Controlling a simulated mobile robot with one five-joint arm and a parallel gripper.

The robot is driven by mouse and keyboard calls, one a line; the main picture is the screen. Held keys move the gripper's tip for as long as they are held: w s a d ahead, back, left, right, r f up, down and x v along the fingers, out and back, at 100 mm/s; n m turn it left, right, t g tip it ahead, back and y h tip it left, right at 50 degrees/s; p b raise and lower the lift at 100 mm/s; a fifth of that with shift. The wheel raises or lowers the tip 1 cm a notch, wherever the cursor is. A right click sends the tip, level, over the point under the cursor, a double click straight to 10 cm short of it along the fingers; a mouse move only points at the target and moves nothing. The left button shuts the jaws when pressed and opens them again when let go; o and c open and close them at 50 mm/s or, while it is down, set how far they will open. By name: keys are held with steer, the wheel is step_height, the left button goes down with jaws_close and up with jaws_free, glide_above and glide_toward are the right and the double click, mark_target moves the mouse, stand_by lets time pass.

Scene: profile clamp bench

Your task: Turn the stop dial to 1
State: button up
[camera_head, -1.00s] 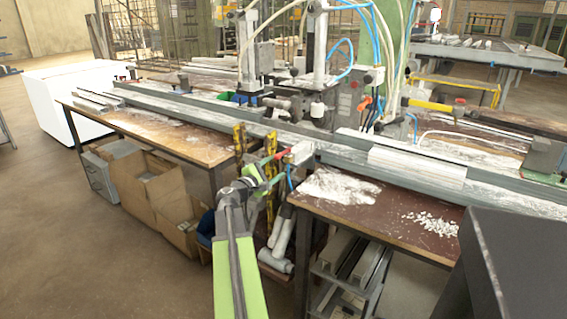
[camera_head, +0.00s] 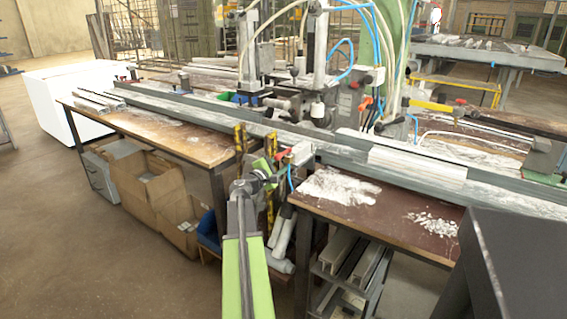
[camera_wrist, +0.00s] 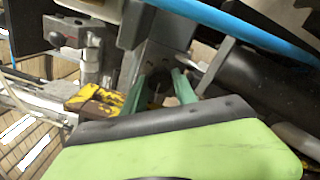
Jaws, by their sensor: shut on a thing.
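The fingers hide part of the dial. I cannot read its number or marks. In the head view the dial itself is hidden at the gripper.
The long grey rail (camera_head: 345,157) crosses the bench behind my gripper. A blue hose (camera_wrist: 250,32) and a dark cylinder (camera_wrist: 255,85) lie close by in the wrist view. Yellow-black pieces (camera_wrist: 92,101) are at the left. Cardboard boxes (camera_head: 148,190) stand under the bench.

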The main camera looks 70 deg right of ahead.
jaws_close()
steer(key=shift+s, duration=0.1)
steer(key=shift+m, duration=0.3)
steer(key=m, duration=1.1)
steer(key=shift+a, duration=0.1)
steer(key=shift+m, duration=0.3)
